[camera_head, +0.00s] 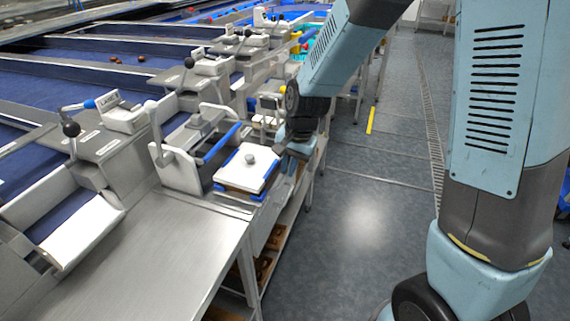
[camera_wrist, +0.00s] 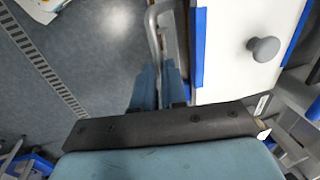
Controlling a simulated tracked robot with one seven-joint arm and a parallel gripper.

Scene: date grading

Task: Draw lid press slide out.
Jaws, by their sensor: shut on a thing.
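The lid press (camera_head: 175,160) stands on the metal bench, with a blue-gripped lever (camera_head: 222,142). Its slide (camera_head: 236,176) is a white plate with a grey knob, between blue rails, and it sits out in front of the press frame. In the wrist view the slide (camera_wrist: 232,78) is at the upper right with its knob (camera_wrist: 263,48). A grey bar handle (camera_wrist: 153,32) runs along the slide's left side. My gripper (camera_wrist: 158,72) is shut on this handle; the fingers hide the gripped part. In the head view my gripper (camera_head: 290,152) is at the slide's right edge, partly hidden.
The bare metal bench top (camera_head: 165,250) is clear in front of the press. A labelled unit (camera_head: 120,115) with a black-knobbed lever stands at the left. More benches and devices run behind. The floor (camera_head: 370,200) to the right is open, with a yellow strip (camera_head: 370,121).

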